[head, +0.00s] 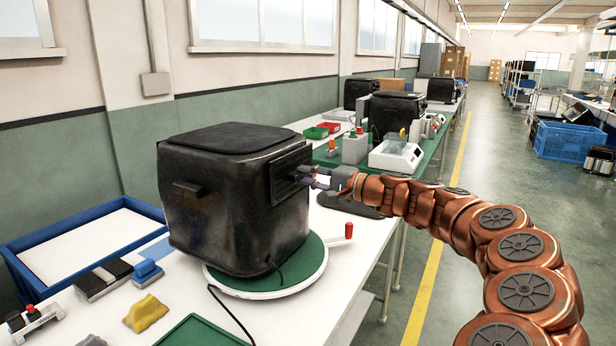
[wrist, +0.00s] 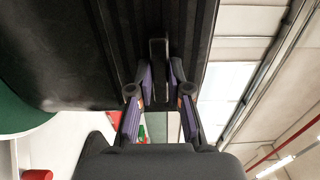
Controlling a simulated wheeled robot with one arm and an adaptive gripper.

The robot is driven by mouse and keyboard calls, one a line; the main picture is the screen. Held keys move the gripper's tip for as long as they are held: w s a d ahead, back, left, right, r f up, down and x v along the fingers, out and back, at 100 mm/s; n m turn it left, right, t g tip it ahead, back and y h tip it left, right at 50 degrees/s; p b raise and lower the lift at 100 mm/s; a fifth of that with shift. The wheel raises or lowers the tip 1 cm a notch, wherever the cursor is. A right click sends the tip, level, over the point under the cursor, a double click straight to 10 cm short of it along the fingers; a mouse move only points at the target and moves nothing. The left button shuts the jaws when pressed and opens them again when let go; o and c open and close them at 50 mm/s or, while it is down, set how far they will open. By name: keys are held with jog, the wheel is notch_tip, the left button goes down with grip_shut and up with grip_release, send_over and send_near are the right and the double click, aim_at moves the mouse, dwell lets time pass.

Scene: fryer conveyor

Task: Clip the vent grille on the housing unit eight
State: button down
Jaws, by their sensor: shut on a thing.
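The black housing unit (head: 215,205) stands on a round green-topped turntable (head: 315,262) with a white rim. The vent grille (head: 287,172), a dark slatted panel, is at the housing's right-hand face, upright and close against it. I cannot tell whether its edges are seated. My gripper (head: 318,176) is in front of the grille and shut on its raised middle tab. In the wrist view the gripper (wrist: 159,78) has its purple-padded fingers on either side of that tab, with the grille's slats (wrist: 122,45) behind. The housing's surface (wrist: 50,60) fills the left there.
The white bench holds a blue-rimmed tray (head: 28,268), a yellow lump (head: 146,313), a blue block (head: 147,272) and a red-tipped handle (head: 348,231) by the turntable. A black cable runs forward from the housing. More black units stand behind. The aisle on the right is free.

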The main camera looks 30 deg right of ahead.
jog(key=shift+v, duration=0.75)
dwell(0.5)
jog(key=shift+w+a+b, duration=0.15)
jog(key=shift+w+b, duration=0.15)
jog(key=shift+b, duration=0.35)
dwell(1.3)
jog(key=shift+x, duration=1.15)
dwell(1.3)
jog(key=shift+v, duration=0.85)
dwell(0.8)
jog(key=shift+w+a+b, duration=0.25)
jog(key=shift+w+b, duration=0.05)
jog(key=shift+b, duration=0.05)
dwell(0.4)
